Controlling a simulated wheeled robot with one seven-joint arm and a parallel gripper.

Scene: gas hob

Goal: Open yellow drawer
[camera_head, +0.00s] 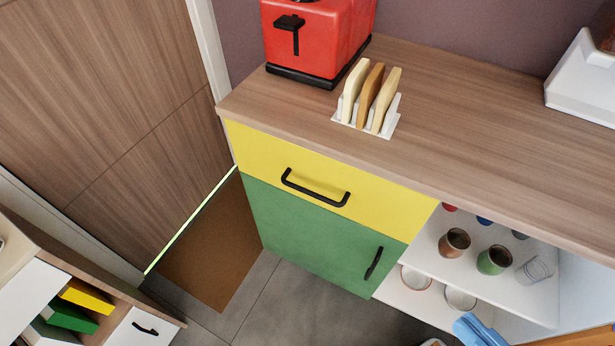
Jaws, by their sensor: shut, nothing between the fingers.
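The yellow drawer (285,180) is in the middle of the head view, just under the wooden countertop. Its front looks flush with the cabinet, so it appears shut. A black bar handle (315,190) is fixed across the middle of its front. My gripper is not identifiable in this view, so I cannot see where it is relative to the handle.
Below is a green door (300,235) with a black handle (373,263). Open shelves (425,248) with cups are to its right. A red appliance (315,40) and a toast rack (385,128) stand on the countertop (450,100). Grey floor lies in front.

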